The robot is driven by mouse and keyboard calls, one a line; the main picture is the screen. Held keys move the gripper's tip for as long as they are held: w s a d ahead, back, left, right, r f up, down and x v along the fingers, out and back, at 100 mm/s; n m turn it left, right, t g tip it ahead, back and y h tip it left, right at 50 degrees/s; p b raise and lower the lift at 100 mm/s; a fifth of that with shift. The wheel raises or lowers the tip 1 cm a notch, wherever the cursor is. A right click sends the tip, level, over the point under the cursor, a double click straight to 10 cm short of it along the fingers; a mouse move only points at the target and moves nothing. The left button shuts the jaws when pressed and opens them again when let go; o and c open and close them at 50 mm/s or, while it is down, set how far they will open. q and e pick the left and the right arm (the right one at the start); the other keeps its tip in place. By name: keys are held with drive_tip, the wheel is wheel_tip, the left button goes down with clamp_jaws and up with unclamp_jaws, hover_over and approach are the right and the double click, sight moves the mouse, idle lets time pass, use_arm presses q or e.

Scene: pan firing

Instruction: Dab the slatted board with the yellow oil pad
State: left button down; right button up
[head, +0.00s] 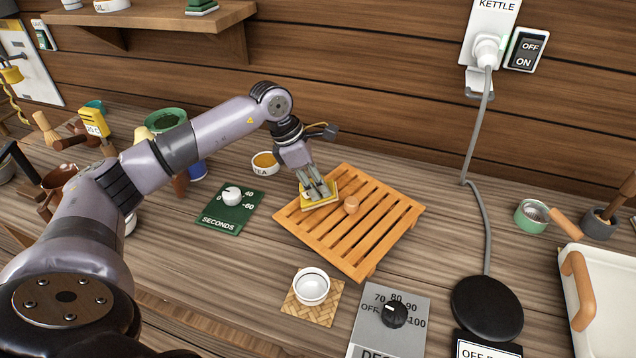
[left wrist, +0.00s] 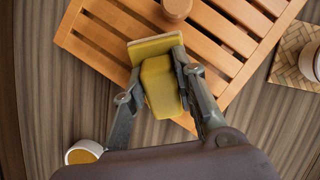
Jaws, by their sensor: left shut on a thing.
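The slatted board (head: 375,248) lies on the wooden counter in the middle of the head view; its slats also show in the left wrist view (left wrist: 100,42). The yellow oil pad (head: 312,201) is at the board's upper left part, with its flat face down at the slats; whether it touches them I cannot tell. My left gripper (head: 316,188) is shut on the pad's yellow grip (left wrist: 160,85), with one finger on each side. A small round wooden knob (head: 351,205) stands on the board just right of the pad. My right gripper is not in view.
A white cup (head: 311,286) on a woven mat stands in front of the board. A green seconds dial (head: 230,208) and a tea bowl (head: 265,163) lie left of it. A grey temperature dial panel (head: 393,315) and a black kettle base (head: 487,309) are at the front right.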

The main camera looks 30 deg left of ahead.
use_arm(q)
drive_tip(key=shift+w+a, duration=0.15)
drive_tip(key=shift+a, duration=0.5)
drive_tip(key=shift+r, duration=0.1)
drive_tip(key=shift+d, duration=0.15)
drive_tip(key=shift+d, duration=0.8)
drive_tip(key=shift+a+b, duration=0.35)
drive_tip(key=shift+a, duration=0.6)
drive_tip(key=shift+d, duration=0.1)
drive_tip(key=shift+d, duration=0.85)
